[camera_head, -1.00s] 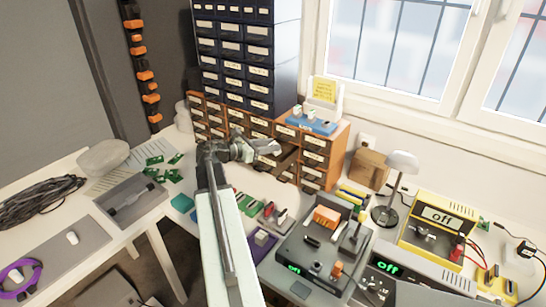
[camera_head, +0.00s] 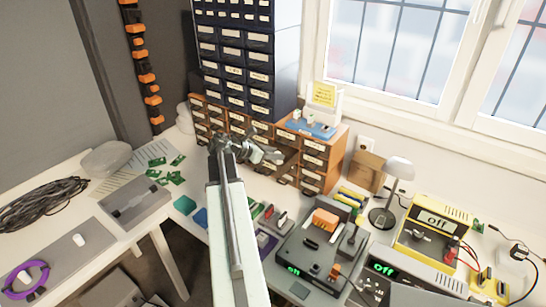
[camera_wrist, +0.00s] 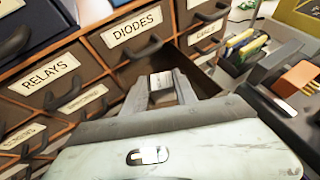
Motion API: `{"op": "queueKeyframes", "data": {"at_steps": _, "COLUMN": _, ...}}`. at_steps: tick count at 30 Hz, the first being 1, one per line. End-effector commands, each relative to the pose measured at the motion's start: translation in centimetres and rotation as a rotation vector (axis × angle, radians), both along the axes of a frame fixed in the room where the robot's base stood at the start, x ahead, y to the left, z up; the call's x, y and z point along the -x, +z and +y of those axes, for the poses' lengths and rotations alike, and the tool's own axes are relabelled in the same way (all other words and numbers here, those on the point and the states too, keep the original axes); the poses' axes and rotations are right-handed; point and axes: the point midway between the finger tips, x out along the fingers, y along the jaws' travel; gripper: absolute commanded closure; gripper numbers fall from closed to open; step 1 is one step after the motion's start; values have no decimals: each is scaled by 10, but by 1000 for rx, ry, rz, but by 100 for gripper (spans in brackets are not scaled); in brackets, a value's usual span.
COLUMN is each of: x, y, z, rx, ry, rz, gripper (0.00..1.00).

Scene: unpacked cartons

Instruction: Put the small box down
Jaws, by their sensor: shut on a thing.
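My gripper (camera_head: 272,156) is at the front of the wooden drawer cabinet in the head view. In the wrist view my gripper (camera_wrist: 160,84) points at an open drawer below the DIODES label. It is shut on a small box (camera_wrist: 161,80), whose pale top shows between the fingers. The box is over or within the drawer opening; I cannot tell whether it touches the drawer floor. The open drawer (camera_head: 285,157) is partly hidden by my gripper in the head view. The small box is too small to make out there.
The wooden cabinet (camera_head: 318,162) has other closed drawers around the opening. A cardboard box (camera_head: 367,171), a lamp (camera_head: 398,168) and a soldering station (camera_head: 318,245) stand to the right. Green circuit boards (camera_head: 168,170) lie to the left.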

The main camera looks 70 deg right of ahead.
Motion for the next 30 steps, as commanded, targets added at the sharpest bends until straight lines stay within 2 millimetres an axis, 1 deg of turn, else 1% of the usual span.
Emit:
{"op": "queueKeyframes", "data": {"at_steps": 5, "x": 0, "y": -4, "z": 0, "rx": 1, "ry": -1, "rz": 1, "gripper": 100}}
{"op": "queueKeyframes", "data": {"at_steps": 6, "x": 0, "y": -3, "z": 0, "rx": 1, "ry": -1, "rz": 1, "gripper": 61}}
{"op": "queueKeyframes", "data": {"at_steps": 7, "x": 0, "y": -2, "z": 0, "rx": 1, "ry": -1, "rz": 1, "gripper": 57}}
{"op": "queueKeyframes", "data": {"at_steps": 15, "x": 1, "y": -2, "z": 0, "rx": 1, "ry": -1, "rz": 0, "gripper": 57}}
{"op": "queueKeyframes", "data": {"at_steps": 18, "x": 0, "y": 4, "z": 1, "rx": 1, "ry": -1, "rz": 1, "gripper": 57}}
{"op": "queueKeyframes", "data": {"at_steps": 20, "x": -5, "y": 9, "z": 7, "rx": 1, "ry": 0, "rz": 1, "gripper": 57}}
{"op": "queueKeyframes", "data": {"at_steps": 23, "x": -17, "y": 23, "z": 23, "rx": 1, "ry": 2, "rz": 1, "gripper": 57}}
{"op": "queueKeyframes", "data": {"at_steps": 27, "x": -36, "y": 41, "z": 49, "rx": 1, "ry": 2, "rz": 1, "gripper": 57}}
{"op": "queueKeyframes", "data": {"at_steps": 30, "x": -48, "y": 51, "z": 64, "rx": 1, "ry": 1, "rz": 1, "gripper": 57}}
